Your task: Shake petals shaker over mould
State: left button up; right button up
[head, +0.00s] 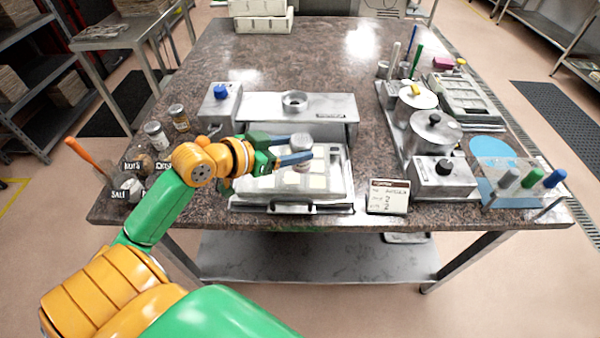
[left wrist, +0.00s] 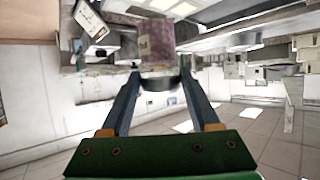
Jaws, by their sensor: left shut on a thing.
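My left gripper (head: 300,153) is shut on a shaker (head: 302,164) with a grey top and a see-through body. It holds the shaker above the mould (head: 325,184), a pale tray with several cavities. In the left wrist view, the shaker (left wrist: 157,42) shows a pinkish body with a pale label beyond the fingertips of the left gripper (left wrist: 160,82). The blue fingers hide part of the shaker and the mould in the head view. I cannot tell its exact tilt, or whether petals are falling. My right gripper is not in view.
Jars (head: 156,135) and small labelled bowls stand at the table's left. A metal machine (head: 300,106) is behind the mould, and a small written sign (head: 388,196) is to its right. The back of the table is mostly clear.

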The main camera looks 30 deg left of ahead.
pick_arm(q)
jog(key=w+a+r+n+y+p, duration=0.1)
jog(key=w+a+r+n+y, duration=0.2)
jog(key=w+a, duration=0.1)
jog(key=shift+t, duration=0.3)
notch_tip(320, 180, down, 5)
jog(key=b, duration=0.5)
jog(key=shift+s+a+r, duration=0.1)
jog(key=shift+s+a, duration=0.05)
jog(key=shift+r, duration=0.15)
